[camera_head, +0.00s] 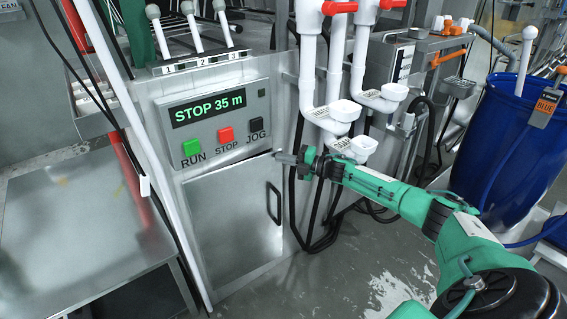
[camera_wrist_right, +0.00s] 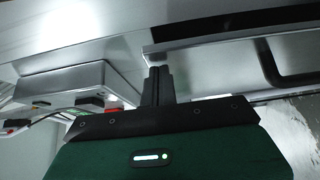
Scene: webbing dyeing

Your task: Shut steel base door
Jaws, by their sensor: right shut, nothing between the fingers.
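The steel base door (camera_head: 228,222) is a plain metal panel in the cabinet under the control panel, with a black bar handle (camera_head: 274,203) near its right edge. A dark gap shows along its top edge, so it looks slightly ajar. The door (camera_wrist_right: 205,50) and its handle (camera_wrist_right: 285,78) also show in the right wrist view. My right gripper (camera_head: 283,158) is shut and empty, its tips at the door's top right corner. In the right wrist view its fingers (camera_wrist_right: 157,84) are together by that corner; contact is unclear. My left gripper is not in view.
Above the door is a control panel (camera_head: 213,113) with RUN, STOP and JOG buttons. White pipes with cups (camera_head: 342,112) and dark hoses hang just right of the cabinet. A steel table (camera_head: 80,225) stands left. A blue barrel (camera_head: 505,150) stands right. Wet floor is open in front.

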